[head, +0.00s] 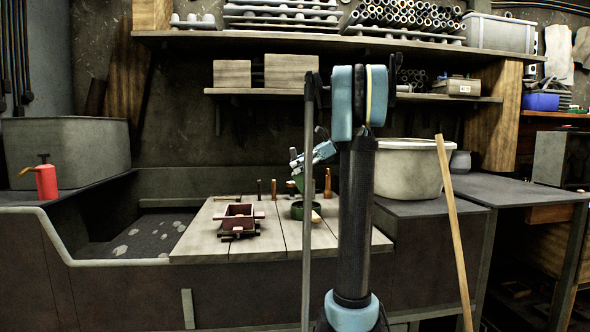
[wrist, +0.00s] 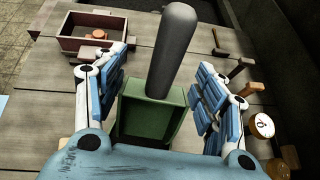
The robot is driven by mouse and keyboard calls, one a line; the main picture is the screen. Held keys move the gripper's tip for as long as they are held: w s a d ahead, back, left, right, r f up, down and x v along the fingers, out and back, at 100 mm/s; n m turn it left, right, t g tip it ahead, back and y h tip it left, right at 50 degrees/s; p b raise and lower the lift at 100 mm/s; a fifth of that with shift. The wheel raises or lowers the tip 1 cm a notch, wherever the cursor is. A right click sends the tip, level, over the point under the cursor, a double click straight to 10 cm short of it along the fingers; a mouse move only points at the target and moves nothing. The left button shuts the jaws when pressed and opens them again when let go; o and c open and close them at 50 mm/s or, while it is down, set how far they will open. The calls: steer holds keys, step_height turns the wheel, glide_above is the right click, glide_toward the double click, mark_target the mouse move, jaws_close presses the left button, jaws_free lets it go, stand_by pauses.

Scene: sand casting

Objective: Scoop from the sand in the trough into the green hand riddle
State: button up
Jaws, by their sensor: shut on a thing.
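My gripper (head: 300,168) is shut on a green scoop, which shows in the wrist view as a box-shaped green body (wrist: 143,118) with a thick grey handle (wrist: 172,50). In the head view the scoop (head: 300,184) hangs just above the green hand riddle (head: 298,210), a low round dark-green pan on the wooden board. I cannot tell whether they touch. The riddle is not clear in the wrist view. The trough (head: 75,255) at the left holds dark sand (head: 140,232) with several pale lumps.
A red-brown moulding box (head: 238,218) stands on the wooden board (head: 275,240), left of the riddle; it also shows in the wrist view (wrist: 85,48). Several wooden-handled tools (head: 328,182) stand behind. A large pale tub (head: 410,170) and a leaning pole (head: 455,235) are to the right.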

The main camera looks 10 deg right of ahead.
steer(key=shift+d+r+y, duration=0.1)
steer(key=shift+d+y, duration=0.3)
steer(key=shift+d, duration=0.1)
steer(key=shift+r, duration=0.1)
stand_by(0.3)
steer(key=h, duration=0.2)
steer(key=r+h, duration=0.1)
steer(key=h, duration=0.3)
steer(key=shift+r+g+h, duration=0.25)
steer(key=shift+g+h, duration=0.05)
steer(key=shift+g, duration=0.1)
steer(key=h, duration=0.4)
steer(key=shift+r+g, duration=0.3)
steer(key=shift+r, duration=0.1)
steer(key=shift+r+h, duration=0.15)
steer(key=shift+h, duration=0.6)
steer(key=shift+r+h, duration=0.15)
steer(key=shift+h, duration=0.6)
steer(key=shift+d, duration=0.1)
